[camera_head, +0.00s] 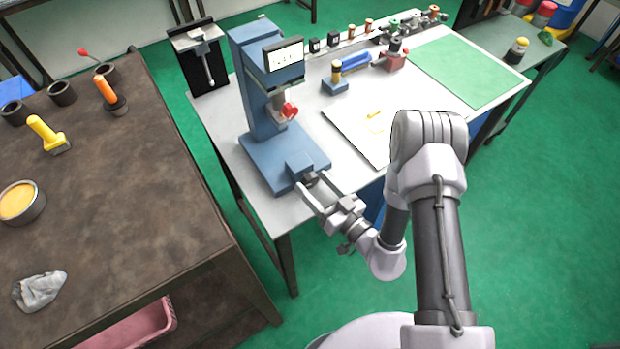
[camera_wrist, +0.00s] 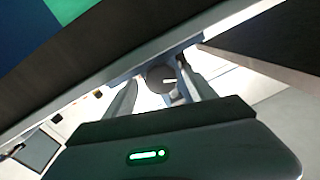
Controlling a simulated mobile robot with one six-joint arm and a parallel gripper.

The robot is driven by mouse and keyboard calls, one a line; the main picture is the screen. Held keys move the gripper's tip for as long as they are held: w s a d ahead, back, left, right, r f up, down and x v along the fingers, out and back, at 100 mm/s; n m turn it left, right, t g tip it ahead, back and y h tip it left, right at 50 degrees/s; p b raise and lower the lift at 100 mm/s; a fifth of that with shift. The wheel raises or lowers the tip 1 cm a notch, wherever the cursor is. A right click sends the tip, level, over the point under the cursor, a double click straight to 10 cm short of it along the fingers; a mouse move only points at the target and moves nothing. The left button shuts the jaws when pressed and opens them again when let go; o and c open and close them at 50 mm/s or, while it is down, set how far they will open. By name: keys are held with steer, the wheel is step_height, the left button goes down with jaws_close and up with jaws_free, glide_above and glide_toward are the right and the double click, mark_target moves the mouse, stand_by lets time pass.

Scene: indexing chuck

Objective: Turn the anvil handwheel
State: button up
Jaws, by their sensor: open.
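The blue bench machine (camera_head: 262,115) stands at the left front of the light table, with a red knob (camera_head: 290,110) on its head. A small dark handwheel (camera_head: 310,177) sits at the front of its base block, partly hidden by the fingers. In the wrist view the handwheel shows as a dark disc (camera_wrist: 158,80) with a pale mark. My gripper (camera_head: 313,182) is open, with one finger on each side of the handwheel. In the wrist view the open fingers (camera_wrist: 157,76) flank the disc; contact cannot be told.
A white board (camera_head: 350,138) with a small yellow item lies right of the machine. A green mat (camera_head: 465,72) covers the table's right part. A brown bench (camera_head: 120,190) with tools stands at left. Green floor (camera_head: 540,220) is clear at right.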

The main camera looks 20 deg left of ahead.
steer(key=shift+s, duration=0.1)
steer(key=shift+c, duration=0.3)
steer(key=c, duration=1.3)
steer(key=shift+c, duration=0.2)
steer(key=shift+n, duration=0.3)
